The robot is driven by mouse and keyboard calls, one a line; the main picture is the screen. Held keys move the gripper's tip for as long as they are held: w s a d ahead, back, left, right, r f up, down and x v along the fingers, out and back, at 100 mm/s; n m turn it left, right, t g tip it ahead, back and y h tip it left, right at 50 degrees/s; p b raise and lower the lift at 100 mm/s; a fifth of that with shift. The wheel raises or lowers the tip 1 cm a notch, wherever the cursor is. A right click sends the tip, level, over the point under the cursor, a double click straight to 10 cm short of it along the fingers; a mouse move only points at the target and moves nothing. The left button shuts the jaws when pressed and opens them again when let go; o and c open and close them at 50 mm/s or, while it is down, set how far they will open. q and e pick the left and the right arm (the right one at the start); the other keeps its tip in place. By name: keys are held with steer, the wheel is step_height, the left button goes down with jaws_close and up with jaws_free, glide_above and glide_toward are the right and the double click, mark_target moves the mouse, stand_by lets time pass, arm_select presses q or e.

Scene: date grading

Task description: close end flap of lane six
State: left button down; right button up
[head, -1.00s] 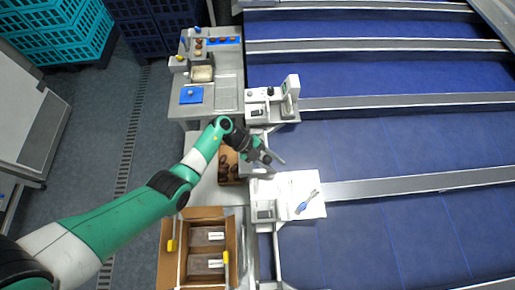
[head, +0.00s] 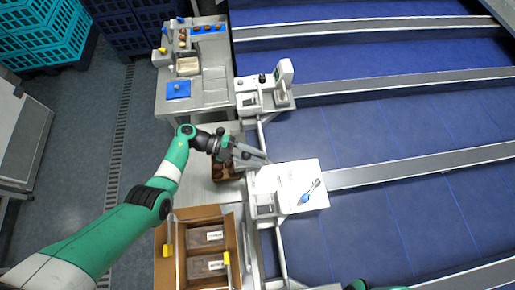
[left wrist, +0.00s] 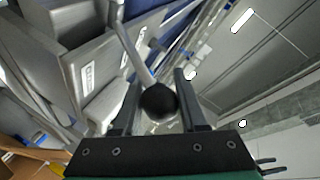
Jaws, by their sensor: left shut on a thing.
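My left gripper (head: 262,157) is at the near ends of the blue lanes, between two small white stations. In the left wrist view, its dark fingers (left wrist: 156,100) stand on either side of a black ball knob (left wrist: 158,102) and are shut on it. The knob sits on the end of a grey rod (left wrist: 132,45) that runs up and left toward grey lane-end panels. White labels (left wrist: 87,75) on the panels are too blurred to read, so I cannot tell which is lane six. The flap itself is not clear in the head view. My right gripper is out of view.
An open cardboard box (head: 198,212) with packs stands at the lower left, near a smaller brown box (head: 222,172) of dates.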

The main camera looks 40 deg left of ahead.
arm_select(q)
steer(key=shift+r, duration=0.15)
steer(key=c, duration=0.9)
jaws_free()
steer(key=o, duration=0.4)
steer(key=shift+a, duration=0.1)
steer(key=shift+o, duration=0.2)
steer(key=shift+s, duration=0.1)
steer(key=v, duration=1.1)
steer(key=shift+a+b, duration=0.3)
steer(key=shift+b, duration=0.1)
steer(key=shift+s, duration=0.1)
